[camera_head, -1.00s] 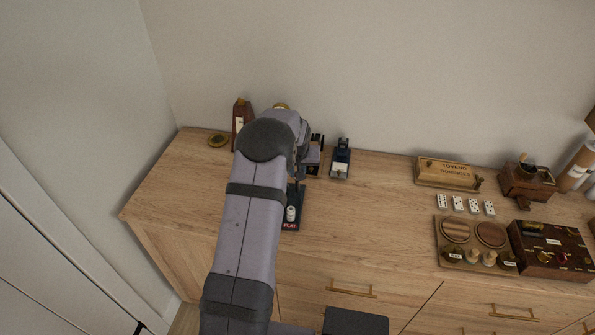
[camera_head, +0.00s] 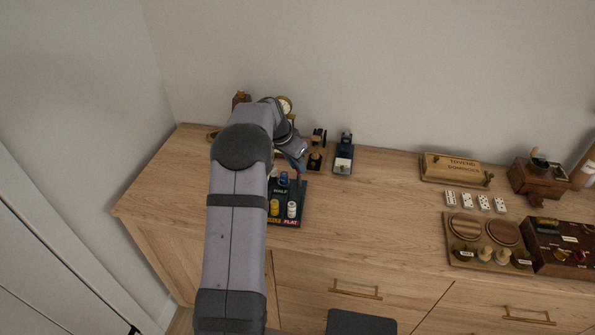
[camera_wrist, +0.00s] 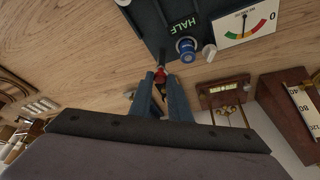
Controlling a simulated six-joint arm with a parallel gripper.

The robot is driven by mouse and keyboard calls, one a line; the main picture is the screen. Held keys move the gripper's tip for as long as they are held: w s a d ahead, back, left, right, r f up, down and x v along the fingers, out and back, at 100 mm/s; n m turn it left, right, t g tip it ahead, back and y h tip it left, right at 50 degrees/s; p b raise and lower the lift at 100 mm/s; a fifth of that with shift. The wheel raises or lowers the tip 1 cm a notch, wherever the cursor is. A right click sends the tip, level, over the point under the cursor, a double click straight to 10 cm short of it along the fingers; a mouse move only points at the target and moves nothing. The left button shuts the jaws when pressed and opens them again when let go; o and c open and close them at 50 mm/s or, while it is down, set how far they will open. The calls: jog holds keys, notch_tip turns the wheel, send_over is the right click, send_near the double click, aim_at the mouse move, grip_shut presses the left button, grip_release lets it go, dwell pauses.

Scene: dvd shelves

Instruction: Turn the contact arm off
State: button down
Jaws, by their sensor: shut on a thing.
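A dark board (camera_head: 298,215) on the cabinet top carries labels reading HALF and FLAT, with a blue-topped cylinder (camera_head: 284,178), a yellow one and a white one. The wrist view shows the board (camera_wrist: 150,22) with the blue cylinder (camera_wrist: 186,46) and a dial gauge (camera_wrist: 243,24). My gripper (camera_wrist: 160,80) is shut on a small red-ended dark piece (camera_wrist: 160,70) at the board's edge, which looks like the contact arm. The fingers hide much of it. In the head view my gripper (camera_head: 300,161) is above the board's far right corner, and my arm covers its left side.
A small dark device (camera_head: 316,152) and a blue-grey device (camera_head: 343,156) stand just behind and right. A tapered wooden object (camera_wrist: 287,112) is at the wrist view's right. The middle of the top is clear.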

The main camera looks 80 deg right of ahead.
jog(key=shift+w+d+m+g+y+b, duration=0.15)
jog(key=shift+m+g+y+b, duration=0.2)
jog(key=shift+m, duration=0.65)
jog(key=c, duration=1.7)
grip_release()
jog(key=shift+o, duration=0.2)
jog(key=shift+r, duration=0.1)
jog(key=b+v, duration=0.2)
jog(key=v, duration=0.5)
jog(key=shift+r, duration=0.1)
